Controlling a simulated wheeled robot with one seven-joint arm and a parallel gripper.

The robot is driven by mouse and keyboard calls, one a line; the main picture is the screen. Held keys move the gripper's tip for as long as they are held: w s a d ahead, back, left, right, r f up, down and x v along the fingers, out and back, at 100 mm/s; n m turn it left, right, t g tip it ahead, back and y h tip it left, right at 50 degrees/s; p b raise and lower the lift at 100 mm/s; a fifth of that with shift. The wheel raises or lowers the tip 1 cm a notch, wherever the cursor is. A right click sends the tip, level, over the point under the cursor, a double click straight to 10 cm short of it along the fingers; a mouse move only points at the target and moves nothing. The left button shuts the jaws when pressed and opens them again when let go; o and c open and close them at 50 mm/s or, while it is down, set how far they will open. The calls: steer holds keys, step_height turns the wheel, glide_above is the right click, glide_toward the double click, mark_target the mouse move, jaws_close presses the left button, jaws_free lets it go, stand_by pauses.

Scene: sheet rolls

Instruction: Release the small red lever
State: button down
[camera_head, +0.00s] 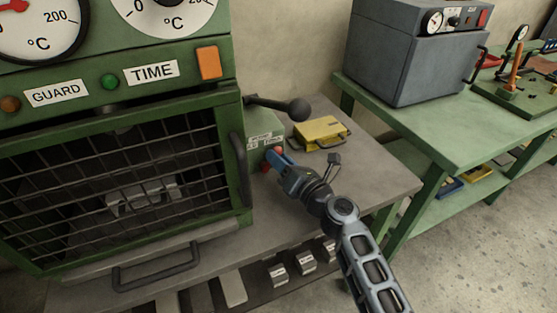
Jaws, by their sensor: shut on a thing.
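The small red lever (267,165) is at the lower right side of the green machine (232,110), beside a small green labelled box (262,130). My gripper (277,158) comes from the lower right, with its blue fingers at the lever. It is shut on the red lever, and the fingers hide part of it. A larger dark lever with a round black knob (298,109) sticks out above the green box, apart from my gripper.
The grey bench top (380,185) has a yellow case (320,133) behind my gripper. The machine's mesh guard (110,180) with a handle is at the left. A green table (450,130) with a grey oven (410,50) stands at the right, and open floor lies at the lower right.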

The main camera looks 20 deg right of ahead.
steer(key=c, duration=0.9)
jaws_free()
steer(key=shift+o, duration=0.2)
steer(key=shift+v, duration=3.95)
steer(key=shift+d, duration=0.1)
